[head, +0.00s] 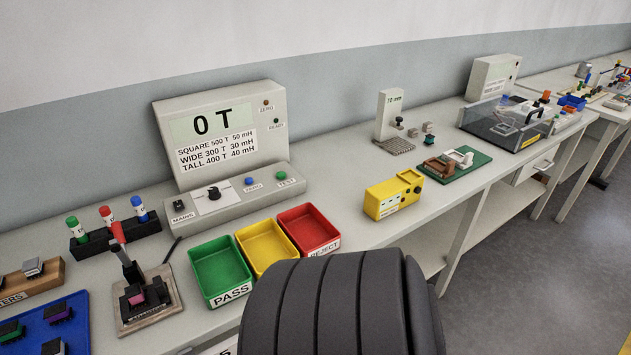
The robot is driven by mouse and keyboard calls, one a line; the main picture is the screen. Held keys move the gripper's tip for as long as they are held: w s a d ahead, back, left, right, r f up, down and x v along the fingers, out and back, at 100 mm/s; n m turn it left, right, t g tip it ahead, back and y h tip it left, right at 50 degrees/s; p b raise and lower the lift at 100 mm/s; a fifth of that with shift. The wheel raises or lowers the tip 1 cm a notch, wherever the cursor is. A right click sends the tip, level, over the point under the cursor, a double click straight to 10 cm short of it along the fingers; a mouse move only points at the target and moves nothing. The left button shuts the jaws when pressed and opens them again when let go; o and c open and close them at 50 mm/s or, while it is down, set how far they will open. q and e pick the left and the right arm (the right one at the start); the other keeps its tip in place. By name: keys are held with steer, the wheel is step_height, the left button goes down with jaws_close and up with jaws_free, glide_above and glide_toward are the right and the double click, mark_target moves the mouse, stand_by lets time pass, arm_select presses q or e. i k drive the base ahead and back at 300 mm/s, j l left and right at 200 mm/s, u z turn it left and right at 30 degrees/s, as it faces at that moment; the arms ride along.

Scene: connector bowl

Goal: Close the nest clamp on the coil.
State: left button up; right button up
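The nest clamp (132,272) stands at the lower left on a brown base plate (150,327). Its red-tipped lever (118,232) points up, leaning slightly left. A dark coil (137,299) with a purple-pink middle sits in the black nest below the lever. I cannot tell from here whether the clamp's foot touches the coil. Neither gripper is in view. A dark grey ribbed part of my own body fills the bottom middle, to the right of the clamp and apart from it.
A blue tray (77,312) with several dark parts lies left of the clamp. Green (222,297), yellow (283,270) and red (332,240) bins stand to its right. Behind are a tester (232,205) reading 0 T and a marker rack (150,228). A dark cable runs between clamp and tester.

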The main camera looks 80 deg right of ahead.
mark_target(117, 246)
steer(key=z, duration=1.35)
